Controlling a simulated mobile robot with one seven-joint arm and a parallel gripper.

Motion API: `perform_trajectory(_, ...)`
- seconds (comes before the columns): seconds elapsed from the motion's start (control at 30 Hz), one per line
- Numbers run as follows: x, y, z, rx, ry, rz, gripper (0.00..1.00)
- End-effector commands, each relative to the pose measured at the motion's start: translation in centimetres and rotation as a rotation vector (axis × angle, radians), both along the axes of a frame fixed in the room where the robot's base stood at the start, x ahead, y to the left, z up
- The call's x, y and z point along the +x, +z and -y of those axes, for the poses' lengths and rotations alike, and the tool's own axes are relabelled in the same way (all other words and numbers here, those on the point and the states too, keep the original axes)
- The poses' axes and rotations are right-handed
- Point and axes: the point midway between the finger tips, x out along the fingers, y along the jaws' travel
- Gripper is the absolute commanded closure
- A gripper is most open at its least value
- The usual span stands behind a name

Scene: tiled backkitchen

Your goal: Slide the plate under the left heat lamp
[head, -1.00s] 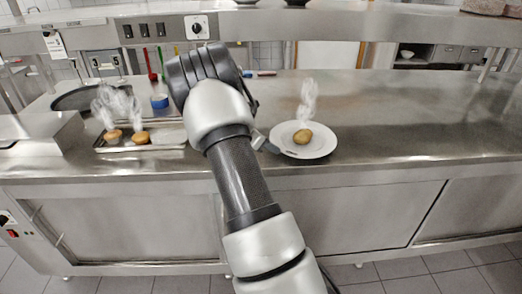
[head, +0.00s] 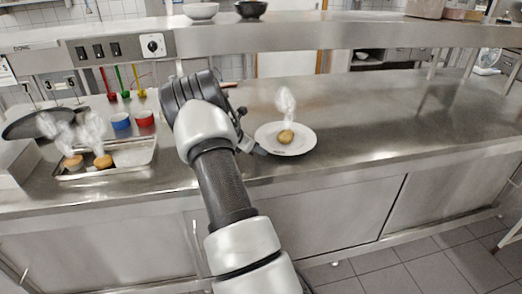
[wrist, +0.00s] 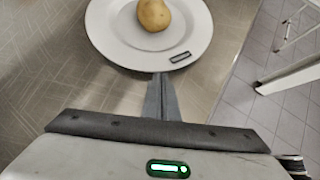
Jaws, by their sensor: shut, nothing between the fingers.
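A white round plate (head: 303,143) lies on the steel counter right of my arm in the head view. A round brown food item (head: 286,136), like a potato, sits on it with steam rising. The plate also shows at the top of the wrist view (wrist: 108,40), with a small dark-outlined mark on its rim. My gripper (head: 260,151) is shut and empty, low at the plate's left rim. In the wrist view its fingertips (wrist: 161,75) are at the near rim; I cannot tell whether they touch. I cannot make out any heat lamp.
A metal tray (head: 130,168) with two steaming brown items lies at left, near red and blue containers. A raised steel shelf (head: 370,37) with bowls and a switch panel (head: 118,48) runs above the counter. Counter right of the plate is clear; its front edge is close.

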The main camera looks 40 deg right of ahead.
Motion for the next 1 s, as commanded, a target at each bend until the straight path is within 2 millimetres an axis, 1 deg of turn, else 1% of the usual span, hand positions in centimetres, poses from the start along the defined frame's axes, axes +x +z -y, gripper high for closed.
perform_trajectory(0.17,0.8,0.2,-2.7,-0.001,0.002,0.001,1.0)
perform_trajectory(0.2,0.9,1.1,-3.3,-0.002,0.001,0.006,1.0)
perform_trajectory(0.3,1.0,2.8,-5.0,-0.001,0.001,0.006,1.0)
perform_trajectory(0.5,1.1,5.6,-7.9,0.0,0.0,0.004,1.0)
perform_trajectory(0.7,1.2,7.0,-9.3,-0.001,-0.001,0.003,1.0)
perform_trajectory(0.93,1.2,7.2,-9.5,-0.001,-0.001,0.001,1.0)
perform_trajectory(1.0,1.1,7.5,-9.7,0.002,-0.008,0.011,1.0)
